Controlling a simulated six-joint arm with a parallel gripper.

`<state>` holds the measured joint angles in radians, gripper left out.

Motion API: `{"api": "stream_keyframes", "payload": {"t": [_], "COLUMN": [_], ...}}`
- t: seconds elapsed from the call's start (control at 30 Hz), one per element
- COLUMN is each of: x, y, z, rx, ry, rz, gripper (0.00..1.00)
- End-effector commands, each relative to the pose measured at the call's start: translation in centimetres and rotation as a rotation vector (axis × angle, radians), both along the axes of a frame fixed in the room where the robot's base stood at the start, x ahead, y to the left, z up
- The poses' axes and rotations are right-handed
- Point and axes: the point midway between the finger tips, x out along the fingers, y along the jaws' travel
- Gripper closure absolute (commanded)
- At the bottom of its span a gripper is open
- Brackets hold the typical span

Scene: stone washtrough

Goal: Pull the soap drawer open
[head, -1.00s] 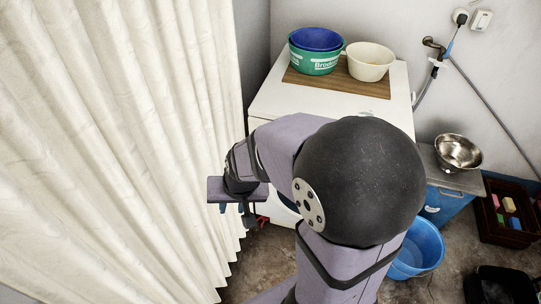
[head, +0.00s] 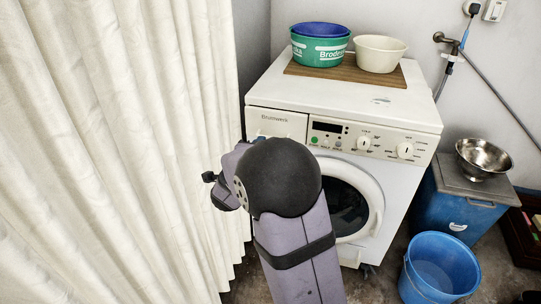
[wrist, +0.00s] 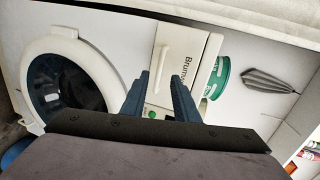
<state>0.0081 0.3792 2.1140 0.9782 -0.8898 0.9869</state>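The soap drawer (head: 277,123) is the white labelled panel at the upper left of the washing machine's front (head: 385,185). It looks flush with the front. In the wrist view the drawer front (wrist: 197,52) lies ahead of my gripper, with a pale raised handle (wrist: 159,58) near its edge. My gripper (wrist: 161,75) has its two blue fingers apart with nothing seen between them but the machine's front. The fingertips overlap the drawer's lower part in the picture; I cannot tell whether they touch it.
The round door (head: 347,205) is below the control panel (head: 365,140). Basins (head: 320,50) stand on a board on top. A cream curtain (head: 120,150) hangs close on the left. A blue bucket (head: 440,268) and a blue cabinet with a steel bowl (head: 483,157) stand right.

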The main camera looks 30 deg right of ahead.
Motion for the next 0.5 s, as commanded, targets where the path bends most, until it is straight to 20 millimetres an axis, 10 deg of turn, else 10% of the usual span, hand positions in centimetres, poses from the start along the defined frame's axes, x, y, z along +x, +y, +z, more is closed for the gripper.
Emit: {"api": "stream_keyframes", "payload": {"t": [0.5], "x": [0.6], "y": [-2.1], "z": [-0.8], "rx": [0.007], "ry": [-0.051], "rz": [-0.064], "gripper": [0.72]}}
